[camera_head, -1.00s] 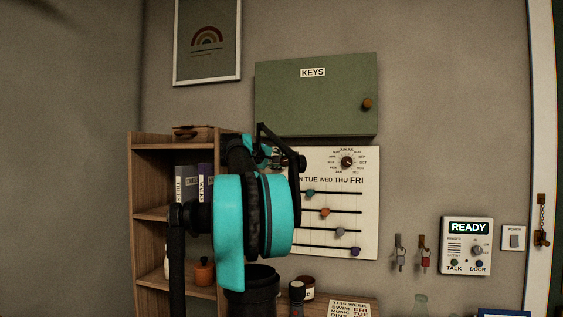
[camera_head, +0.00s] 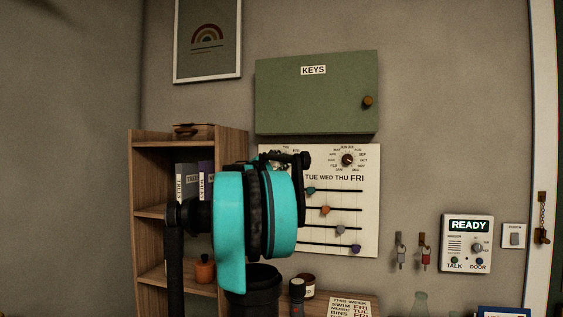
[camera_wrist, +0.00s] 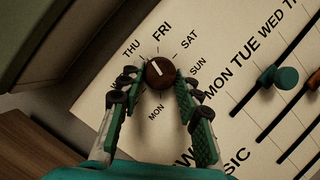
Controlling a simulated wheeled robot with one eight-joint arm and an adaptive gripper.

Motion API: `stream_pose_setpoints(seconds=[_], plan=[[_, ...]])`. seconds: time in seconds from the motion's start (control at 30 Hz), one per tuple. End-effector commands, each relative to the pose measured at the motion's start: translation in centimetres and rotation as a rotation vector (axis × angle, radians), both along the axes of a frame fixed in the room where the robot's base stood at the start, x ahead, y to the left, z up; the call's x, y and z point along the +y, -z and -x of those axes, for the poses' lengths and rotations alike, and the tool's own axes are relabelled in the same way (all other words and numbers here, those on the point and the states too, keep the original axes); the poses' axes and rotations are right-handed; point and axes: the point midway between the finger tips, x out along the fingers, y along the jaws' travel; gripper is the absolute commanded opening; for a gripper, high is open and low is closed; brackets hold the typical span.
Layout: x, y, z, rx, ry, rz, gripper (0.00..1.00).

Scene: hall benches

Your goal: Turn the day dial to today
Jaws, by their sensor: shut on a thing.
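The day dial (camera_wrist: 160,72) is a round brown knob with a white pointer line, set on a cream wall board (camera_wrist: 235,125). Day names ring it; FRI is above, THU upper left, SAT and SUN right, MON below. The pointer leans up and left, roughly between THU and FRI. My gripper (camera_wrist: 161,79) is shut on the knob, one green-padded finger on each side. In the head view my arm and gripper (camera_head: 290,160) cover most of the dial at the board's upper left.
A month dial (camera_head: 347,160) sits to the right on the same board, above coloured sliders. A green KEYS cabinet (camera_head: 315,95) hangs just above. A wooden shelf (camera_head: 146,140) stands left; a black container (camera_head: 254,290) and jar stand below.

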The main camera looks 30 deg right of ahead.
Motion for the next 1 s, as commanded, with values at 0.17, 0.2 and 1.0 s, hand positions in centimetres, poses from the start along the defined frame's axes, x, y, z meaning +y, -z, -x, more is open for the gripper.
stream_pose_setpoints(seconds=[0.17, 0.2, 1.0], plan=[[-0.11, 0.2, 0.11, 0.087, 0.0, 0.074, 0.04], [-0.11, 0.21, 0.12, 0.104, 0.001, 0.087, 0.04], [-0.12, 0.29, 0.12, 0.192, -0.001, 0.163, 0.05]])
